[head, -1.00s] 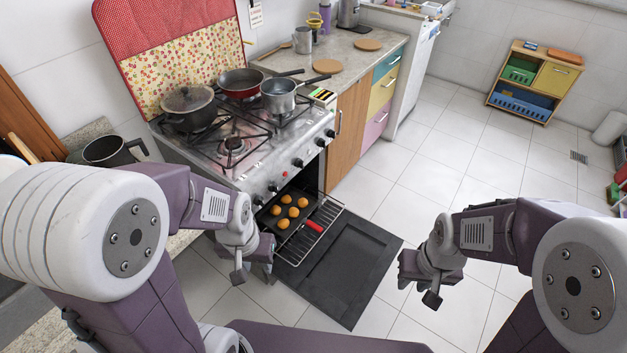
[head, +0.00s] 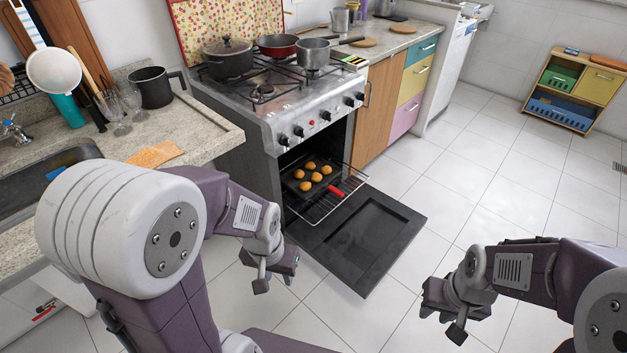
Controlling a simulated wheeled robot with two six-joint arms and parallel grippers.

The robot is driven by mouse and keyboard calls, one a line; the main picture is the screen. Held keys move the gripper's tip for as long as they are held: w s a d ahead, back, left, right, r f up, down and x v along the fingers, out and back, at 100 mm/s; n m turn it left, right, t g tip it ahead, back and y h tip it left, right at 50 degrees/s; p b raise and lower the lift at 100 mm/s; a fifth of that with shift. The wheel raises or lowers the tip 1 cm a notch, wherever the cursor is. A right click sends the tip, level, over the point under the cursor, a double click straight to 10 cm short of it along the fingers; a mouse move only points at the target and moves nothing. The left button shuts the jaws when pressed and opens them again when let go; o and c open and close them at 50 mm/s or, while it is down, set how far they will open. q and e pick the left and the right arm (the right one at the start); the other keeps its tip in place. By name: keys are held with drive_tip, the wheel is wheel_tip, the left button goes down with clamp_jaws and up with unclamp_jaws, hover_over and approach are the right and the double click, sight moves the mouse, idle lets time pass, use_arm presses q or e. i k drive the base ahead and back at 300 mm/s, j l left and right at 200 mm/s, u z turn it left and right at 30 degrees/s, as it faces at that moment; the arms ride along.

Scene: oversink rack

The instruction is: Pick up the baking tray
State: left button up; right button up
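A dark baking tray (head: 297,186) with several golden-brown buns and a red handle (head: 336,192) rests on the wire rack (head: 322,208) of the open oven. Its far part is inside the oven and the handle points out to the right. My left gripper (head: 274,278) is in front of the oven, left of the lowered door and apart from the tray. Its fingers look spread, with nothing between them. My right gripper (head: 442,317) is over the floor, right of the door and far from the tray. Its fingers also look apart and empty.
The oven door (head: 358,235) is folded down low over the floor. The stove (head: 270,100) above carries several pots and pans. A counter with a sink (head: 40,190), glasses and a black pot (head: 152,88) is at left. The tiled floor (head: 480,190) at right is clear.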

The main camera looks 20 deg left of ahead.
sight(308, 176)
drive_tip(key=i+u, duration=0.25)
drive_tip(key=u, duration=0.2)
drive_tip(key=i+u, duration=0.2)
drive_tip(key=u, duration=0.3)
drive_tip(key=i+l+u, duration=0.1)
drive_tip(key=i+u, duration=0.15)
drive_tip(key=u, duration=0.2)
drive_tip(key=i+l+u, duration=0.2)
drive_tip(key=u, duration=0.3)
